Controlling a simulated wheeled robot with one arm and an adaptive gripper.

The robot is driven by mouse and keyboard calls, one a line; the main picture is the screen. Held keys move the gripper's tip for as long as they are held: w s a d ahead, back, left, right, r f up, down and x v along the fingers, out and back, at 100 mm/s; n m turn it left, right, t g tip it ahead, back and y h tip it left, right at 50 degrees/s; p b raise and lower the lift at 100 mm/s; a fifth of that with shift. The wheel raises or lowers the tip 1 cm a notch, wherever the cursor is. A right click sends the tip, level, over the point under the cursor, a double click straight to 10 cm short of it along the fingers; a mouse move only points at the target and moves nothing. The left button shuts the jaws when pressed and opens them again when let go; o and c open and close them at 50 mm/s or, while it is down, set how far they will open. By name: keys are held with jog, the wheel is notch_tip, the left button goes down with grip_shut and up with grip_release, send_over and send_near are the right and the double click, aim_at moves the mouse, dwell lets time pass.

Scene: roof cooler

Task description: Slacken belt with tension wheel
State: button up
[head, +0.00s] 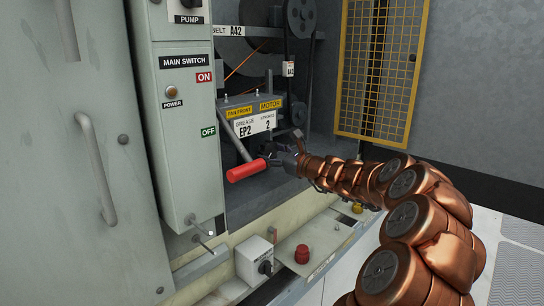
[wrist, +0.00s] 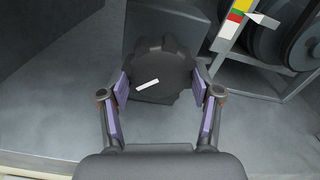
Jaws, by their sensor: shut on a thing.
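In the wrist view a dark, lobed tension wheel (wrist: 165,62) with a white mark stands between the purple pads of my gripper (wrist: 160,92). The pads press on its left and right sides. The white mark slopes slightly up to the right. In the head view my gripper (head: 281,158) reaches into the open bay just right of the red lever grip; the wheel is hard to make out there. The dark belt (head: 287,88) runs down from the upper pulley (head: 301,16). The wrist view shows a colour strip (wrist: 233,22) of yellow, red and green with a white pointer (wrist: 262,19).
A lever with a red grip (head: 247,170) sticks out close left of my gripper. A grey switch panel (head: 184,110) stands left of the bay, and a yellow mesh guard (head: 375,70) stands right. A red button (head: 302,254) and a switch box (head: 254,262) sit below.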

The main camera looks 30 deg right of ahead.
jog(key=shift+f+n+b, duration=0.25)
jog(key=shift+n+b, duration=0.7)
jog(key=shift+n, duration=0.15)
jog(key=n+b, duration=0.3)
jog(key=shift+n, duration=0.3)
jog(key=n+b, duration=0.5)
jog(key=shift+n, duration=0.3)
jog(key=n+b, duration=0.6)
jog(key=b, duration=0.1)
jog(key=shift+r, duration=0.1)
jog(key=n+b, duration=0.3)
jog(key=n, duration=0.1)
jog(key=shift+w+r+b, duration=0.1)
jog(key=shift+r+b, duration=0.05)
jog(key=shift+b, duration=0.2)
jog(key=shift+r+n+b, duration=0.15)
jog(key=shift+n+b, duration=0.3)
jog(key=shift+n, duration=0.05)
